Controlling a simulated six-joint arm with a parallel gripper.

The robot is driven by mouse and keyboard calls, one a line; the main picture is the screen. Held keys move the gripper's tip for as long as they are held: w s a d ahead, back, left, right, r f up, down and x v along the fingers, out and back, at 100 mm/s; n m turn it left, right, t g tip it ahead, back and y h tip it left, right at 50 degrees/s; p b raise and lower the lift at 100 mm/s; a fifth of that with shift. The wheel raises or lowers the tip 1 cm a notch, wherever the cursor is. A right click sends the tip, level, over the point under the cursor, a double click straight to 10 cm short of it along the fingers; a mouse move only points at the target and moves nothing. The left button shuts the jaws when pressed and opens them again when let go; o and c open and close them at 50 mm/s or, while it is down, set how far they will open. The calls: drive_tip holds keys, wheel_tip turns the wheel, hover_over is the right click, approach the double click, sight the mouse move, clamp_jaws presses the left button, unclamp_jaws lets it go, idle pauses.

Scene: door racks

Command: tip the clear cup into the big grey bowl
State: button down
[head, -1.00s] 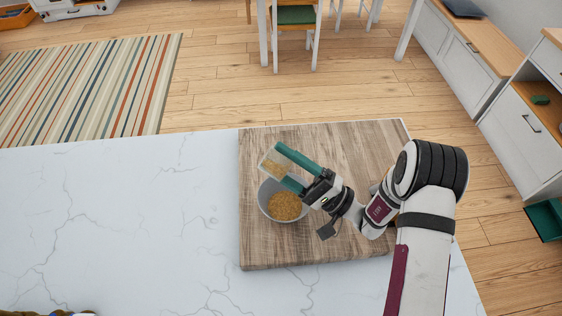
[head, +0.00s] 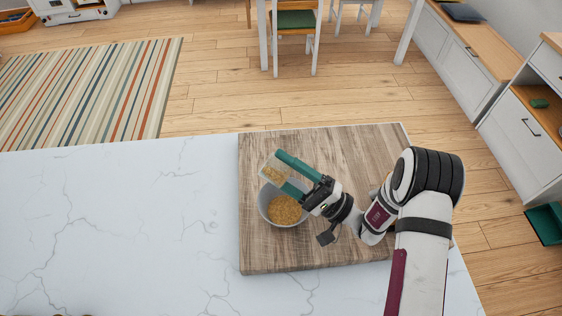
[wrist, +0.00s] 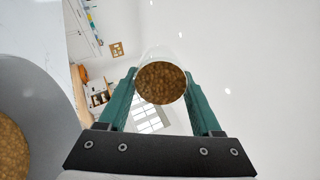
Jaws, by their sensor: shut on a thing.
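The clear cup (head: 274,170) is between the green fingers of my gripper (head: 287,172), which is shut on it. The cup is tilted over the far left rim of the big grey bowl (head: 266,207). Brown grainy stuff shows inside the cup, also in the wrist view (wrist: 160,82). The bowl stands on a wooden board and holds a bed of the same-looking golden-brown stuff (head: 285,210). The bowl's grey wall also shows at the left of the wrist view (wrist: 50,110). My gripper hides part of the bowl's upper rim.
The wooden board (head: 330,150) lies on a white marble counter (head: 120,220). The counter to the left of the board is clear. A chair (head: 295,30), a striped rug (head: 90,85) and cabinets (head: 465,60) stand beyond the counter.

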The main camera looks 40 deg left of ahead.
drive_tip(key=shift+r, duration=0.1)
idle(0.3)
drive_tip(key=shift+r, duration=1.2)
drive_tip(key=shift+f, duration=0.1)
drive_tip(key=shift+r, duration=0.85)
